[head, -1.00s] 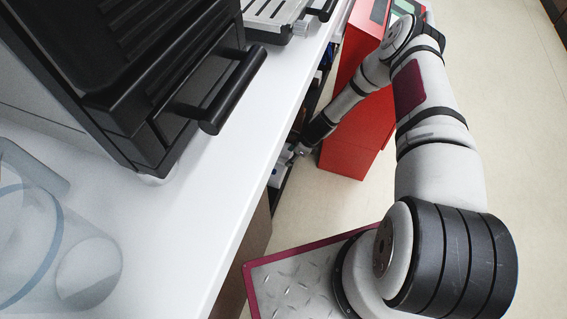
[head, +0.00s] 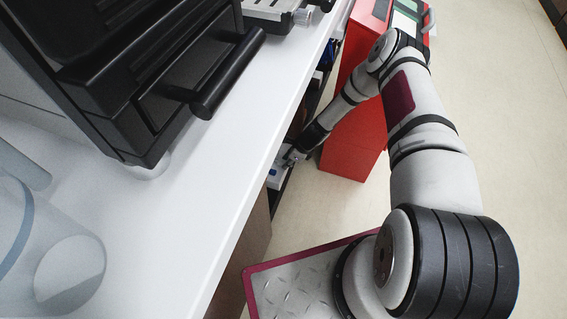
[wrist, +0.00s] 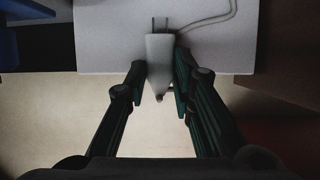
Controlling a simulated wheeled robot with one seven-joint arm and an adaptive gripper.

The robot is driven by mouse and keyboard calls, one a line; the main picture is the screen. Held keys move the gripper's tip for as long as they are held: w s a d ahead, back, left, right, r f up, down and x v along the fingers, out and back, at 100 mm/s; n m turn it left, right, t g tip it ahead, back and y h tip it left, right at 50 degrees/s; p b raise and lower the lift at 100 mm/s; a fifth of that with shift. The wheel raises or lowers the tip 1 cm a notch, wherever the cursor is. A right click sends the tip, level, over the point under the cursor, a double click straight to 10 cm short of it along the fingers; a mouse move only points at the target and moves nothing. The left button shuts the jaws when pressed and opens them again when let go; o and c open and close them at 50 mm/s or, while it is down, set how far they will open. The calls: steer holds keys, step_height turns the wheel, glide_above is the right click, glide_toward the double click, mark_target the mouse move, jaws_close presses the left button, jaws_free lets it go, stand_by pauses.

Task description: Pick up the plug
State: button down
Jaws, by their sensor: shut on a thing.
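The plug (wrist: 159,58) is a white block with two thin prongs pointing up in the wrist view. A pale cable runs off to the right behind it. My gripper (wrist: 161,82) has its two dark fingers on the left and right sides of the plug's lower half, closed on it. The plug lies against or just over a white surface (wrist: 105,42); I cannot tell whether it touches. In the head view my gripper (head: 291,155) reaches in at the shelf opening under the counter, and the plug cannot be made out there.
A white counter (head: 205,180) with a black machine (head: 160,85) overhangs on the left. A red cabinet (head: 350,145) stands just beyond my arm. Dark shelf parts and a blue item (wrist: 22,48) flank the white surface. The floor (head: 500,140) on the right is clear.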

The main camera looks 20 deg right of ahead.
mark_target(284, 162)
steer(key=shift+r, duration=0.1)
steer(key=shift+r+p, duration=0.35)
steer(key=shift+r, duration=0.1)
steer(key=p+v, duration=0.1)
steer(key=v, duration=0.1)
steer(key=shift+a+r+p, duration=0.15)
steer(key=shift+r+p, duration=0.25)
steer(key=shift+r, duration=0.1)
steer(key=s+d+p, duration=0.2)
steer(key=s, duration=0.5)
steer(key=s+d+r+p, duration=0.1)
steer(key=s+d+p, duration=0.1)
steer(key=s, duration=0.5)
steer(key=shift+s+d, duration=0.4)
steer(key=shift+r+p, duration=0.1)
steer(key=shift+p, duration=0.2)
